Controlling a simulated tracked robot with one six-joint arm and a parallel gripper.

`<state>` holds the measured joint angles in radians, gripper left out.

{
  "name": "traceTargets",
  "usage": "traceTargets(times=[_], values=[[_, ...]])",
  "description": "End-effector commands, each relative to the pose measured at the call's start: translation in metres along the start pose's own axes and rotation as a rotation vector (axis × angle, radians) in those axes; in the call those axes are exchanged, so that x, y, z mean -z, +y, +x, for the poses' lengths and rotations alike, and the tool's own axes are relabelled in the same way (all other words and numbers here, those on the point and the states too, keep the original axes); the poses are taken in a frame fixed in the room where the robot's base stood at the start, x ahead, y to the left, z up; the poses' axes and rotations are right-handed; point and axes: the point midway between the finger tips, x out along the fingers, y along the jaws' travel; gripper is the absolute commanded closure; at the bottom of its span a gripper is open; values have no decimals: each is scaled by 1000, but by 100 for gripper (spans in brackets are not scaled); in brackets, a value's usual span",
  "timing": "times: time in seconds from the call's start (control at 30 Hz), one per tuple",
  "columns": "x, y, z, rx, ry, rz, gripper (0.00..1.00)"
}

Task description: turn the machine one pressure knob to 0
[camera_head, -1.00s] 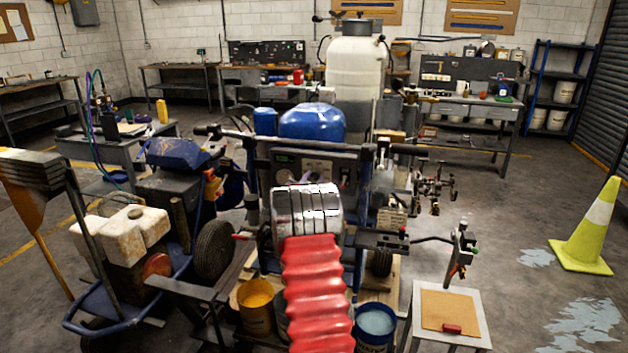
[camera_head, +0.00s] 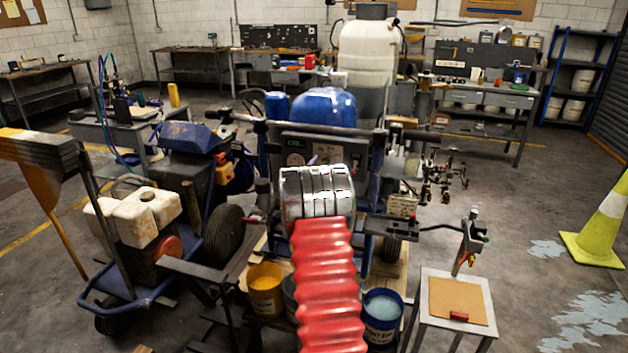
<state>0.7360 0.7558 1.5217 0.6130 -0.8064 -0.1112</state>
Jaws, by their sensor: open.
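The line striper stands in the middle, with a dark control panel (camera_head: 322,147) below its handlebar. The panel has a small lit display and a round dial (camera_head: 294,159) at its left. The pressure knob cannot be told apart with certainty; the lower middle of the panel is covered by my arm. My arm, with red ribbed sleeve and silver wrist, reaches up to just in front of the panel. My gripper is hidden beyond the wrist, so its fingers and any contact with the panel cannot be seen.
A second machine with a white tank (camera_head: 135,215) stands close at left. A yellow bucket (camera_head: 265,289) and a blue bucket (camera_head: 382,315) flank my arm low down. A small stand (camera_head: 457,299) and a traffic cone (camera_head: 600,228) are at right, with open floor between them.

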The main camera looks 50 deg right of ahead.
Motion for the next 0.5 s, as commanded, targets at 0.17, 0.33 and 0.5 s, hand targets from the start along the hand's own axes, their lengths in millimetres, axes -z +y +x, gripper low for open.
traceTargets(times=[0.17, 0.33, 0.5], values=[[0, -1, -22, 1, -2, -1, 55], [0, -2, -46, 2, -1, -1, 55], [-1, -2, -71, 2, -1, -1, 55]])
